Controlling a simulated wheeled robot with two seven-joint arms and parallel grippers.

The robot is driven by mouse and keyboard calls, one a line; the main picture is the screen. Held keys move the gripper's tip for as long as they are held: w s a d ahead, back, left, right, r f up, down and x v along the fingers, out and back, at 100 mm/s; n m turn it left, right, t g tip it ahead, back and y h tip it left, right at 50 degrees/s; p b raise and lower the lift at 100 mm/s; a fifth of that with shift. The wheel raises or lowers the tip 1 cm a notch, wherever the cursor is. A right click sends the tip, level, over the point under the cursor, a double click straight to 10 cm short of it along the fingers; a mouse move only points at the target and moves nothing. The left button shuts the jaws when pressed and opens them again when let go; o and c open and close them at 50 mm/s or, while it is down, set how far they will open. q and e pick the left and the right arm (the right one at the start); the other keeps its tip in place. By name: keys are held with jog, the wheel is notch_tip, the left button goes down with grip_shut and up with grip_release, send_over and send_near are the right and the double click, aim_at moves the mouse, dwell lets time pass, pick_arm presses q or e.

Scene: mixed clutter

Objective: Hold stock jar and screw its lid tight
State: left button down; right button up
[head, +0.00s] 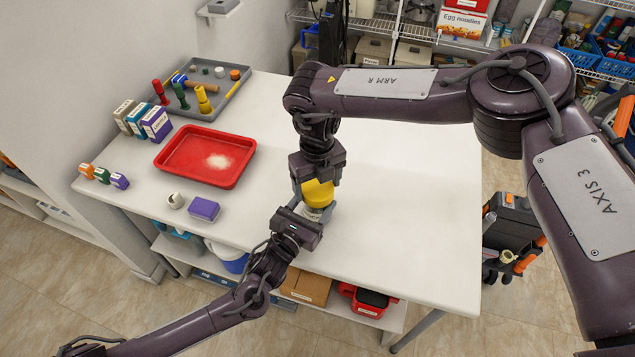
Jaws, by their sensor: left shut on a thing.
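The stock jar (315,214) stands near the front edge of the white table, a pale body mostly hidden by my grippers. Its yellow lid (318,193) is on top of the jar; whether it sits level or fully down cannot be made out. My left gripper (312,213) comes from the front left, low at the jar body, and is shut on it. My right gripper (317,183) points down from above, right at the lid. Its fingers are largely hidden or too small to tell whether they are closed on the lid.
A red tray (248,165) with a pale patch lies to the left. A purple block (204,209) and a small cream cup (176,200) are in front of it. A grey tray (247,104) of coloured pieces and several small boxes (156,124) stand farther left. The table's right half is clear.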

jog(key=o, duration=0.3)
jog(key=shift+r, duration=0.15)
notch_tip(320, 180, up, 12)
dwell(0.4)
pick_arm(q)
jog(key=shift+c, duration=1.4)
grip_release()
jog(key=v, duration=0.7)
jog(key=shift+s+a+b, duration=0.2)
jog(key=shift+s+b, duration=0.15)
pick_arm(e)
jog(key=shift+f, duration=0.5)
